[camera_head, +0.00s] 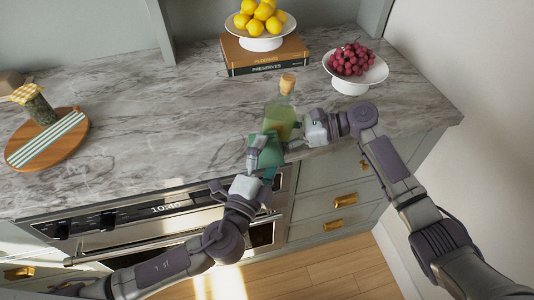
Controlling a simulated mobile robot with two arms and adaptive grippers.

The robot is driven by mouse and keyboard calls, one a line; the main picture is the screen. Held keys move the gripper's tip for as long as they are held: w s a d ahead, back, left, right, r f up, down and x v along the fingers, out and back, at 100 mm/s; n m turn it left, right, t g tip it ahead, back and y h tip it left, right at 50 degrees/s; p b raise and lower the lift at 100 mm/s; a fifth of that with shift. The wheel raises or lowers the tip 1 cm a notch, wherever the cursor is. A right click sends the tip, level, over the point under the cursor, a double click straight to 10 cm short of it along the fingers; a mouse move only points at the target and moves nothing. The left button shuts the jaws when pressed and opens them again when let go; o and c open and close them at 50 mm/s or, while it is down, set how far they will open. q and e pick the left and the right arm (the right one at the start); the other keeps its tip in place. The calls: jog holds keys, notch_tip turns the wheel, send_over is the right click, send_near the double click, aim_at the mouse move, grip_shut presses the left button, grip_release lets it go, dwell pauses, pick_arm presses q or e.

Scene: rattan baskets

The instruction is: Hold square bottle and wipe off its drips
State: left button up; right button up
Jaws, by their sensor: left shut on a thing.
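The square bottle (280,118), greenish-yellow liquid inside and a cork stopper on top, stands upright near the counter's front edge. My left gripper (255,152) is shut on a green cloth (268,154), just in front of the bottle's lower left side. I cannot tell whether the cloth touches the glass. My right gripper (297,134) is at the bottle's right side, low down. Its fingers are small and partly hidden, so whether they close on the bottle is unclear. Drips on the bottle are too small to make out.
A white stand of lemons (261,42) sits on stacked books (264,66) behind the bottle. A white stand of grapes (369,76) is at back right. A round wooden board (62,154) with a striped cloth and jar is at left. The marble counter (150,130) between is clear.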

pick_arm(q)
jog(key=shift+d+f, duration=0.15)
jog(key=shift+d, duration=0.9)
jog(key=shift+d+f, duration=0.15)
jog(key=shift+d, duration=0.85)
jog(key=shift+c, duration=0.4)
jog(key=shift+a+r, duration=0.2)
jog(key=shift+a, duration=0.85)
jog(key=shift+a+r, duration=0.15)
jog(key=shift+a, duration=0.9)
jog(key=shift+w+d+r, duration=0.1)
jog(key=shift+d+r, duration=0.15)
jog(key=shift+r, duration=0.65)
jog(key=d, duration=0.4)
jog(key=shift+f, duration=0.35)
jog(key=shift+a, duration=0.1)
jog(key=shift+a+r, duration=0.15)
jog(key=shift+a, duration=0.9)
jog(key=shift+a+r, duration=0.15)
jog(key=shift+a, duration=0.85)
jog(key=s, duration=0.6)
